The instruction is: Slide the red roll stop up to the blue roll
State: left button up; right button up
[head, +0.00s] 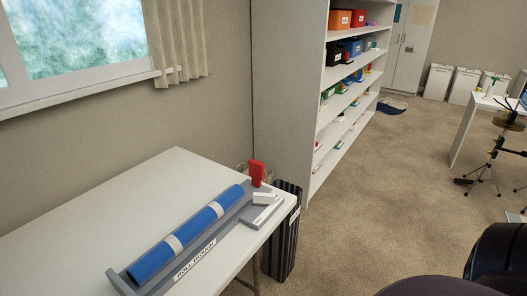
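The blue roll (164,258) lies lengthwise in a grey trough (207,245) labelled "ROLL TROUGH" on the white table. Two pale bands go around the roll. The red roll stop (257,172) stands upright at the far right end of the trough, near the table's far corner. A gap shows between the stop and the roll's far end. A small white block (264,198) sits beside the stop. Neither of my grippers is in the head view.
The white table (60,240) is bare left of the trough. A dark ribbed bin (286,235) stands on the floor at the table's right end. A tall white shelf (327,130) with coloured bins stands behind. Carpet is open to the right, with a tripod (487,178) and a desk beyond.

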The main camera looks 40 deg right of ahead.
aim_at(256, 169)
jog(key=k+l+z, duration=0.1)
jog(key=z, duration=0.25)
jog(key=k+l+z, duration=0.1)
jog(key=z, duration=0.3)
jog(key=l+z, duration=0.1)
jog(key=z, duration=0.25)
jog(key=u, duration=0.5)
jog(key=i+l+u, duration=0.1)
jog(key=l+u, duration=0.25)
jog(key=i+l+u, duration=0.1)
jog(key=l+u, duration=0.2)
jog(key=l, duration=0.15)
jog(key=i+l+u, duration=0.1)
jog(key=l+u, duration=0.15)
jog(key=l, duration=0.6)
